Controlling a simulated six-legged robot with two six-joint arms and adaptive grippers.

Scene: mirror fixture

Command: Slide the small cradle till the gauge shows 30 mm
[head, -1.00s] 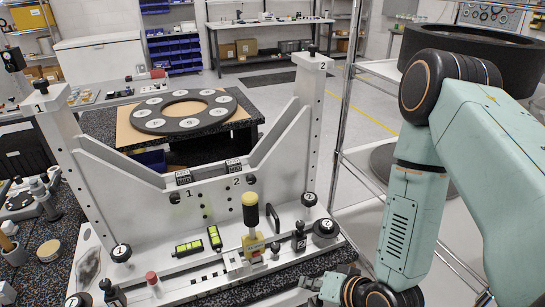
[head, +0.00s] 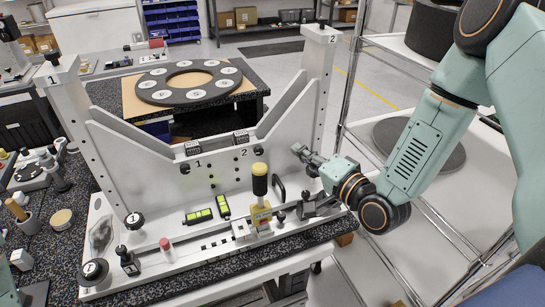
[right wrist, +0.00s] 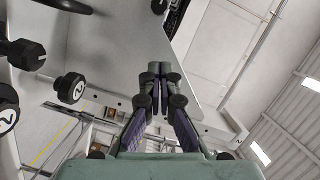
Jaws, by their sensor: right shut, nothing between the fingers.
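The fixture carries a low front rail (head: 200,256) with a scale strip of dark marks. A yellow-and-black handle (head: 260,180) stands upright on a yellow block at this rail. Beside it is a small white block (head: 241,231); I cannot tell which part is the small cradle, and no gauge reading is legible. My right gripper (head: 302,151) is shut and empty, up and right of the yellow handle, near the right tower's foot. In the right wrist view its fingers (right wrist: 158,72) meet, touching nothing visible. My left gripper is not in view.
Black knobs stand at the rail's ends, some marked 2 (right wrist: 72,88). Two yellow-green levels (head: 199,216) lie on the base left of the handle. A red-topped pin (head: 167,249) stands at the front. A wire shelf (head: 350,90) rises behind my right arm.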

